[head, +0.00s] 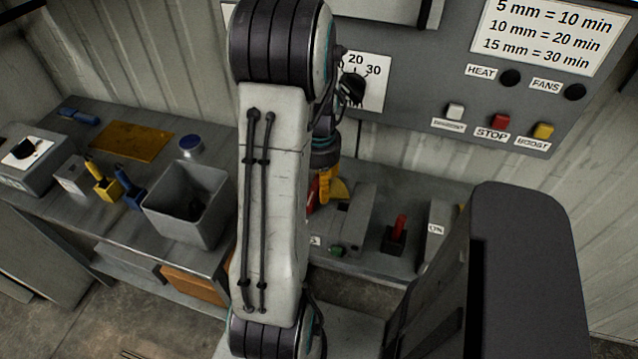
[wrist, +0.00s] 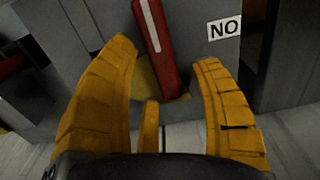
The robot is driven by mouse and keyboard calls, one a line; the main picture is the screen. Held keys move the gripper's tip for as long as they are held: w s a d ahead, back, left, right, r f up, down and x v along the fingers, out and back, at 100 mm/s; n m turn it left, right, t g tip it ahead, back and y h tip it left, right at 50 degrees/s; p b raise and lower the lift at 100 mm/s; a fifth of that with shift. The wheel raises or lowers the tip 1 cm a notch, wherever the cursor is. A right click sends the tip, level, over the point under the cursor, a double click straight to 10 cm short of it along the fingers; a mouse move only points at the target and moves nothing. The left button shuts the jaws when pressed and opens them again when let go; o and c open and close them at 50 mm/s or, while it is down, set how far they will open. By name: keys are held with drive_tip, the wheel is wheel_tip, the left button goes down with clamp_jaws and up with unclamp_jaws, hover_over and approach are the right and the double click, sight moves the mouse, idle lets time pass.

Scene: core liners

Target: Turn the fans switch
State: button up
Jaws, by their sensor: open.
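The FANS label on the grey wall panel has a dark round fitting (head: 574,92) beside it; I cannot tell whether it is a knob or a lamp. My gripper (head: 326,188) is low in the middle of the head view, partly hidden by my arm and far from that fitting. In the wrist view my gripper (wrist: 165,58) is open, its yellow fingers spread on either side of a red handle (wrist: 157,45) with a white stripe on a grey box face. I cannot tell if either finger touches it. A label reading "NO" (wrist: 224,28) is right of the handle.
The panel (head: 420,125) also has a black dial (head: 352,90) and white, red STOP (head: 500,121) and yellow buttons. A red lever (head: 398,228) stands on the bench right of my gripper. A grey bin (head: 185,225) and hand tools are at left.

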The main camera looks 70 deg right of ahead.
drive_tip(key=shift+f, duration=0.5)
drive_tip(key=shift+o, duration=0.2)
clamp_jaws()
